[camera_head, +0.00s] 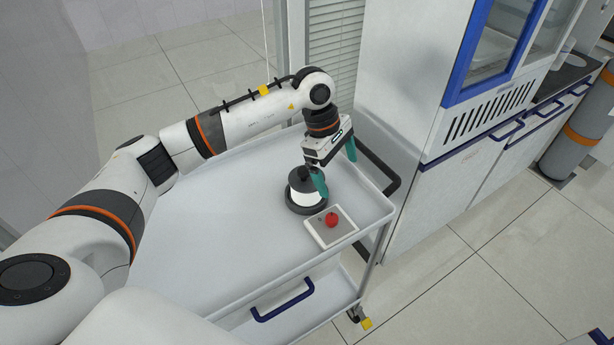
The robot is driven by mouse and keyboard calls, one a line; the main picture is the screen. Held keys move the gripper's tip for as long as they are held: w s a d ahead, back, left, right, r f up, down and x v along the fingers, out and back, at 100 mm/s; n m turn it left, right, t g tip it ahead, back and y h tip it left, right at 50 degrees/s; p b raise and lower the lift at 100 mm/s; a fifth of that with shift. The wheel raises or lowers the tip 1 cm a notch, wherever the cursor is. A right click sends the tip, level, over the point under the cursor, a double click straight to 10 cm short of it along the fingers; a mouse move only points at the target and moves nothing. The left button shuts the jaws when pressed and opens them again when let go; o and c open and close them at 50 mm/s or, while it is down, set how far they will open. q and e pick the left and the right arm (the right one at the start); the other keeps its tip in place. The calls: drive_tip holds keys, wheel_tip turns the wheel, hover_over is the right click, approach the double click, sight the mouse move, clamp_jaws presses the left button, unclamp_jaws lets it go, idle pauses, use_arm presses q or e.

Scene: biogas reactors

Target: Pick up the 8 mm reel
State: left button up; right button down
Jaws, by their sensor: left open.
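A round black-and-white object (304,196) stands on the white cart top, with a wide dark base, a white middle and a dark upper part. It may be the 8 mm reel, but I cannot read any label on it. My left gripper (335,167) is above and to the right of it, with its teal fingers spread apart and nothing seen between them. One finger overlaps the right side of the round object in the picture; I cannot tell whether they touch. My right gripper is not in view.
A red round item (332,220) lies on a small white tray (344,238) just in front of the round object. The white cart (215,240) has a raised rim and is otherwise clear. A white cabinet (400,120) stands close on the right.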

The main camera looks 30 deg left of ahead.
sight(306, 170)
use_arm(q)
drive_tip(key=a+y, duration=0.1)
drive_tip(key=a, duration=0.1)
drive_tip(key=w+a+r+y, duration=0.1)
drive_tip(key=a, duration=0.2)
drive_tip(key=a+y, duration=0.1)
drive_tip(key=a, duration=0.2)
drive_tip(key=shift+w+a+r, duration=0.1)
drive_tip(key=shift+w+r, duration=0.1)
drive_tip(key=shift+r, duration=0.1)
wheel_tip(306, 170, down, 5)
drive_tip(key=shift+s+f+p, duration=0.1)
drive_tip(key=shift+p, duration=0.7)
drive_tip(key=shift+f, duration=0.6)
drive_tip(key=shift+f+p, duration=0.35)
wheel_tip(306, 170, down, 4)
drive_tip(key=shift+s+r+p, duration=0.15)
drive_tip(key=shift+r+p, duration=0.05)
drive_tip(key=shift+p, duration=0.4)
drive_tip(key=shift+f, duration=0.35)
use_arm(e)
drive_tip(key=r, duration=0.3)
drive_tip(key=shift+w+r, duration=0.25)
use_arm(q)
drive_tip(key=shift+c, duration=0.3)
drive_tip(key=c, duration=1)
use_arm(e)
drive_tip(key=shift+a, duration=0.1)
